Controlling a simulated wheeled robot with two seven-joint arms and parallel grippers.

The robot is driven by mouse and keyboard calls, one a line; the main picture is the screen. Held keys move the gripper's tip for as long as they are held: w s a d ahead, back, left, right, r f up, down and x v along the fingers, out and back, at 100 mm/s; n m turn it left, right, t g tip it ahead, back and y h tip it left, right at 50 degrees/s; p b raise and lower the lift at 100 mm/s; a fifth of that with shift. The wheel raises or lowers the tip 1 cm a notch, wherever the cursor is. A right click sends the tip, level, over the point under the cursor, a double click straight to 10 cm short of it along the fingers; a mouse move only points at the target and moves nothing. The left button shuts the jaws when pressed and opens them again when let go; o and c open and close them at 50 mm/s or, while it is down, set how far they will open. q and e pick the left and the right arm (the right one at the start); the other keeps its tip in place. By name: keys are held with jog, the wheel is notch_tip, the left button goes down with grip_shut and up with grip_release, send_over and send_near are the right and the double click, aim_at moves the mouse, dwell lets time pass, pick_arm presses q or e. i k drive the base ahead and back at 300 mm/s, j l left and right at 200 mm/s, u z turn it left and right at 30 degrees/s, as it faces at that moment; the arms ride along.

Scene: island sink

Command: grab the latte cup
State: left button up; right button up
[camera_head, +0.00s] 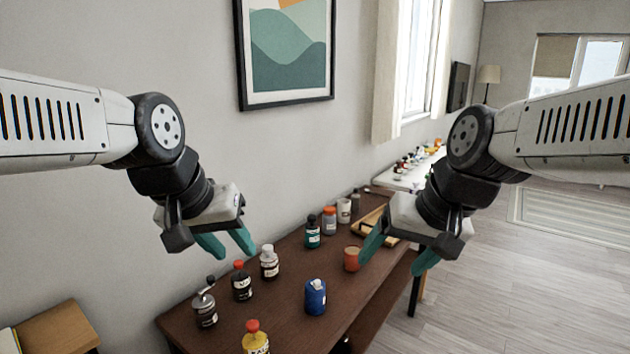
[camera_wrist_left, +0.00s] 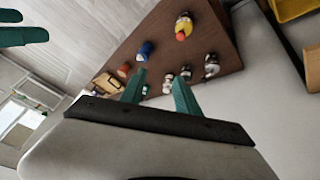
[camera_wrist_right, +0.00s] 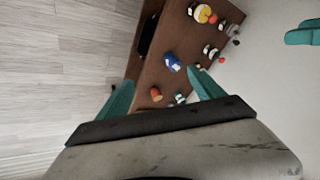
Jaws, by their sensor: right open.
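A small orange-brown cup (camera_head: 351,258) stands on the dark brown table (camera_head: 275,296), near its right edge. It looks most like the latte cup, but I cannot be certain. It also shows in the right wrist view (camera_wrist_right: 156,94), between the fingers in the picture but farther off, and in the left wrist view (camera_wrist_left: 124,70). My right gripper (camera_head: 398,256) is open and empty, above the table's right edge, beside the cup in the picture. My left gripper (camera_head: 226,243) is open and empty, in the air at the table's left side.
A blue container (camera_head: 316,297) stands in front of the cup. A teal-labelled bottle (camera_head: 312,232), an orange-capped jar (camera_head: 329,221) and a wooden tray (camera_head: 378,225) lie behind it. A grinder (camera_head: 205,306), dark bottle (camera_head: 242,282), white-capped bottle (camera_head: 269,262) and yellow bottle (camera_head: 255,338) stand nearer. Floor at right is clear.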

aim_at(352, 253)
jog(key=k, duration=0.4)
jog(key=k+u, duration=0.1)
jog(key=u, duration=0.6)
jog(key=k+u, duration=0.15)
jog(key=u, duration=0.2)
jog(key=i+l, duration=0.1)
jog(key=l, duration=0.35)
jog(key=i+l, duration=0.15)
jog(key=l, duration=0.35)
jog(key=i+l, duration=0.1)
jog(key=l, duration=0.35)
jog(key=i+l+u, duration=0.1)
jog(key=l, duration=0.4)
jog(key=i+l, duration=0.15)
jog(key=l, duration=0.3)
jog(key=i+l, duration=0.1)
jog(key=l, duration=0.4)
jog(key=i+l, duration=0.1)
jog(key=l, duration=0.35)
